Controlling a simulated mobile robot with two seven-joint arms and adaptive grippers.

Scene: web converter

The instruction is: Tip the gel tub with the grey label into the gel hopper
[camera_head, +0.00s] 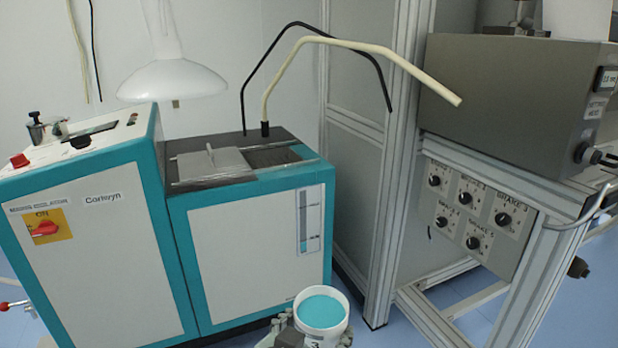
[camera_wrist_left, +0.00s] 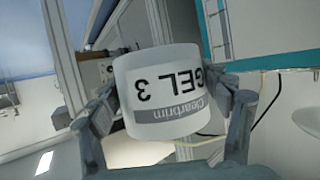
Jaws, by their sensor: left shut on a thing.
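The gel tub with the grey label (camera_head: 316,337) is at the bottom of the head view, upright and open-topped, with teal gel showing inside. In the left wrist view the tub (camera_wrist_left: 155,72) shows "GEL 3" and a grey band reading "Clearbrim", upside down in the picture. My left gripper (camera_head: 314,341) is shut on the tub, one finger on each side of it; it also shows in the left wrist view (camera_wrist_left: 168,118). The gel hopper appears to be the dark opening (camera_head: 274,156) in the teal machine's top, behind and above the tub. My right gripper is out of view.
A grey lid plate with a handle (camera_head: 213,164) lies beside the opening. Black and cream bent tubes (camera_head: 385,50) rise behind it. A white lamp shade (camera_head: 172,80) hangs above left. A metal frame with brake knobs (camera_head: 475,215) stands at right.

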